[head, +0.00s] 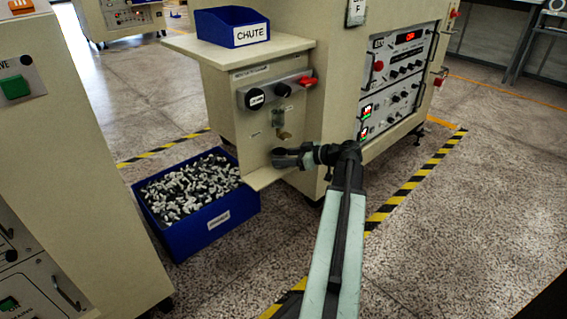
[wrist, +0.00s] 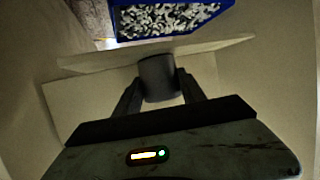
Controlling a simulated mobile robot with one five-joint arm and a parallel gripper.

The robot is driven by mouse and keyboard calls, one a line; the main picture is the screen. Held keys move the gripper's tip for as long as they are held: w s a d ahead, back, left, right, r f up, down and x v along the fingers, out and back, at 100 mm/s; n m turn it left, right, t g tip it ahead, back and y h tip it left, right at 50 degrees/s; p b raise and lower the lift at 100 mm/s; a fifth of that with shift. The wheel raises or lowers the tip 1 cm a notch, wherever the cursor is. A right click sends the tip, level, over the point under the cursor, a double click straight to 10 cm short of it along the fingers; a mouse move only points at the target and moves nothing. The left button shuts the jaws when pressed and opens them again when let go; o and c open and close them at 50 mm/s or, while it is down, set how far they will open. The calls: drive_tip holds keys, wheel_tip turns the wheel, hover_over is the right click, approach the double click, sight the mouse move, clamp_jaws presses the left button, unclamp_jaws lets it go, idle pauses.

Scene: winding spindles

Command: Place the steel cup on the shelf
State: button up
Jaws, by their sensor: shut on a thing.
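The steel cup (wrist: 158,76) is a dark grey cylinder between the two fingers of my gripper (wrist: 160,90) in the wrist view. My gripper is shut on it. In the head view my gripper (head: 296,156) is at the front of the cream machine, just above a small cream shelf (head: 264,179) that juts out low on the panel. The cup is small and dark there, hard to tell from the fingers. The shelf (wrist: 75,98) spreads behind and below the cup in the wrist view. I cannot tell whether the cup touches it.
A blue bin (head: 208,230) of small metal parts stands on the floor below the shelf, at left. Above is a panel with knobs and a red lever (head: 306,82), and a blue CHUTE tray (head: 232,27) on a ledge. Another cabinet (head: 75,150) stands left. Floor at right is open.

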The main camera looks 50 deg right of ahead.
drive_tip(key=o, duration=1)
drive_tip(key=shift+d+f, duration=0.1)
drive_tip(key=o, duration=0.4)
drive_tip(key=shift+r, duration=0.2)
drive_tip(key=p+v, duration=0.4)
drive_tip(key=v, duration=0.8)
drive_tip(key=shift+s, duration=0.1)
